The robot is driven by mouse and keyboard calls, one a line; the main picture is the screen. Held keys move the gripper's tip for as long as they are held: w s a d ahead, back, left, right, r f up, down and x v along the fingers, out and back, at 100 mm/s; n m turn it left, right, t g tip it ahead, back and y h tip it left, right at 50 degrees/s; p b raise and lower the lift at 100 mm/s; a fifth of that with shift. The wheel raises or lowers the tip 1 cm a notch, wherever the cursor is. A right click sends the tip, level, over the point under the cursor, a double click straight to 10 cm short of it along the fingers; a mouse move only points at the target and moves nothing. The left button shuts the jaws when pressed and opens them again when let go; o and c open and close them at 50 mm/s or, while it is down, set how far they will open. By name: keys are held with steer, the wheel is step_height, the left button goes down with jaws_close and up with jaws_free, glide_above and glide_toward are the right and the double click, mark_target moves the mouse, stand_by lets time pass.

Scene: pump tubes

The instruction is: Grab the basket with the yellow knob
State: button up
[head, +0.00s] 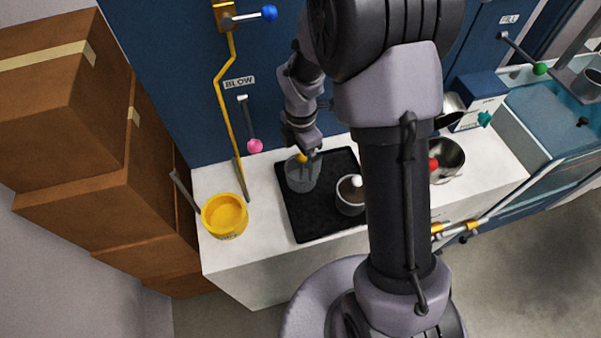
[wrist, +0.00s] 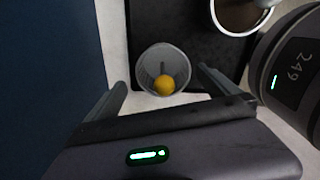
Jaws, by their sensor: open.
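The grey basket (head: 301,179) stands on the black mat (head: 322,222), at its left side. Its round yellow knob (wrist: 165,85) shows in the wrist view, with the basket's rim (wrist: 143,62) around and behind it. My gripper (head: 303,152) points down just over the basket. In the wrist view my gripper (wrist: 162,80) is open, with one finger left and one right of the knob. Nothing is held. I cannot tell how far the fingertips are above the knob.
A second basket with a white knob (head: 356,182) stands close by on the right. A yellow pot (head: 225,216) is at the counter's left. A metal bowl (head: 450,158) with a red knob is farther right. The blue wall (head: 180,80) with a pink-knobbed lever (head: 255,146) rises behind.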

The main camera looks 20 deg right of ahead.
mark_target(302, 167)
steer(key=f+b, duration=0.1)
steer(key=f, duration=0.3)
steer(key=f+b, duration=0.1)
steer(key=f, duration=0.1)
steer(key=shift+s+d+f+b, duration=0.15)
steer(key=shift+s+b, duration=0.1)
steer(key=shift+b, duration=0.05)
steer(key=shift+c, duration=1.1)
steer(key=c, duration=1.3)
